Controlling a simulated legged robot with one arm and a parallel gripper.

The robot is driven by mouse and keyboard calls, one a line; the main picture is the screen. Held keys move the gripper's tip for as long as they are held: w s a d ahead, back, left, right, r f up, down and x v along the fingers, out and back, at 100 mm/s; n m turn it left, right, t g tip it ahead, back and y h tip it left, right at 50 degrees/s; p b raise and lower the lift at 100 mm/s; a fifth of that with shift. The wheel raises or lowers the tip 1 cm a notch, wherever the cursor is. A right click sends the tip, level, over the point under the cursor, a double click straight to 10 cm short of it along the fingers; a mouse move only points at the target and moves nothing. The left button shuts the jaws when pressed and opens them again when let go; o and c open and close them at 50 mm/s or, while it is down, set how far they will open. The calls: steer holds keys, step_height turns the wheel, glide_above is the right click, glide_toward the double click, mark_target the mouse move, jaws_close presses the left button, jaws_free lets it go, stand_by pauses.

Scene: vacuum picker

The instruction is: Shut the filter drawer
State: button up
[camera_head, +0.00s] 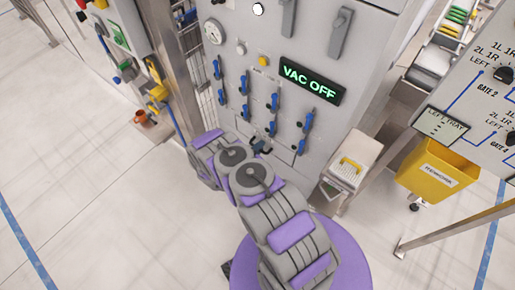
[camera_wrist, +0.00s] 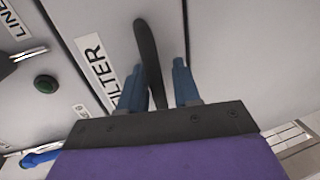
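The filter drawer front (camera_wrist: 105,30) fills the middle of the wrist view and carries a white FILTER label (camera_wrist: 92,62). A dark curved handle (camera_wrist: 147,45) stands out from it. My gripper (camera_wrist: 157,80) has its two blue fingers apart, one on each side of the handle. The handle looks closer to the left finger, and a gap shows on the right. I cannot tell whether either finger touches it. In the head view my arm reaches the lower cabinet front and partly hides the drawer area. How far out the drawer stands is unclear.
The grey cabinet (camera_head: 240,62) carries several blue levers and a VAC OFF display (camera_head: 311,82). A yellow bin (camera_head: 437,170) and a small box (camera_head: 350,170) stand to the right.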

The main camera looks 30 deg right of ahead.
steer(key=shift+r, duration=0.2)
steer(key=shift+a, duration=0.1)
steer(key=p+v, duration=0.3)
steer(key=v, duration=1.4)
steer(key=shift+a, duration=0.15)
steer(key=shift+f, duration=0.1)
